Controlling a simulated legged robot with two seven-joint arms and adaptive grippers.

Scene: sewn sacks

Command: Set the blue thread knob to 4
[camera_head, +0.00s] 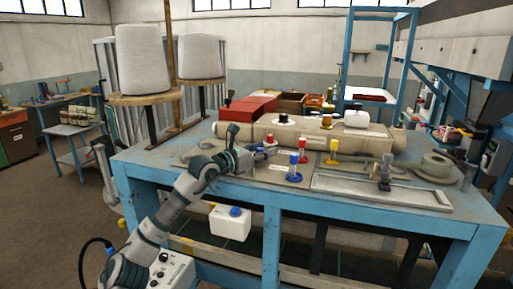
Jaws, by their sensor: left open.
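A small blue knob-like part (294,177) stands on the blue workbench, at the base of a short upright post, in front of a red one (303,158) and to the left of a yellow one (332,160). The number it is set to is too small to read. My left gripper (263,153) is open over the bench, to the left of these posts and apart from the blue part. My right gripper is not in view.
Red boxes (243,108) stand at the back. White thread cones (140,60) stand at the left.

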